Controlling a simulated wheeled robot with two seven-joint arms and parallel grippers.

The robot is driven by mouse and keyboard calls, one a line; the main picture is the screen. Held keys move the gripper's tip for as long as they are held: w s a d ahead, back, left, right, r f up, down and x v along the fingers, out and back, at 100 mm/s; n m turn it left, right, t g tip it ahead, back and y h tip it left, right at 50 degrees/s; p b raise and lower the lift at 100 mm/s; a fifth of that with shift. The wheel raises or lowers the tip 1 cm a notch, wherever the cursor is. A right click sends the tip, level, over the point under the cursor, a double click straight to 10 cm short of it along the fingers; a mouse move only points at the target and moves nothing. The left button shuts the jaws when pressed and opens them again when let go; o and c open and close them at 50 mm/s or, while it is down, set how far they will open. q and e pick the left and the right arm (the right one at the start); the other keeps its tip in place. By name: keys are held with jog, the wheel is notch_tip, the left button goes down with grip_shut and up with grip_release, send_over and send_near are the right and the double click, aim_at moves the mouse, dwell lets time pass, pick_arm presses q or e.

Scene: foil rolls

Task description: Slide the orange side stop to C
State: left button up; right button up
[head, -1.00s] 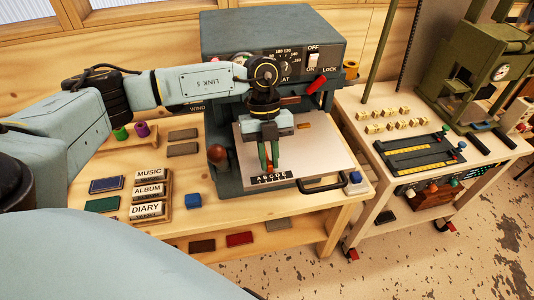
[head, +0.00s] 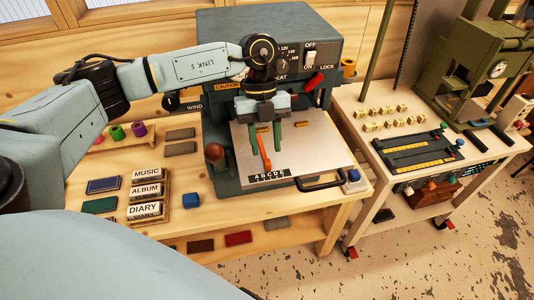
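The orange side stop (head: 265,155) lies on the pale plate (head: 318,155) of the grey machine. Its near end is just behind the black strip lettered A B C D E (head: 270,175), around the middle letters. It looks close to C, but the exact letter is too small to be sure. My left gripper (head: 266,149) is above the plate, its two green fingers spread apart on either side of the stop. It looks open and empty, raised off the stop. My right gripper is not in view.
The machine's dark housing (head: 268,38) stands behind the plate, with a red-tipped lever (head: 314,82) at its right. A black handle (head: 320,182) and a blue button (head: 353,175) are at the near right. Word blocks (head: 146,192) stand on the bench at left.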

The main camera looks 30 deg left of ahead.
aim_at(263, 149)
pick_arm(q)
jog(key=b+v, duration=0.1)
jog(key=v, duration=0.8)
jog(key=shift+r, duration=0.4)
jog(key=shift+w+a, duration=0.1)
jog(key=shift+w, duration=0.05)
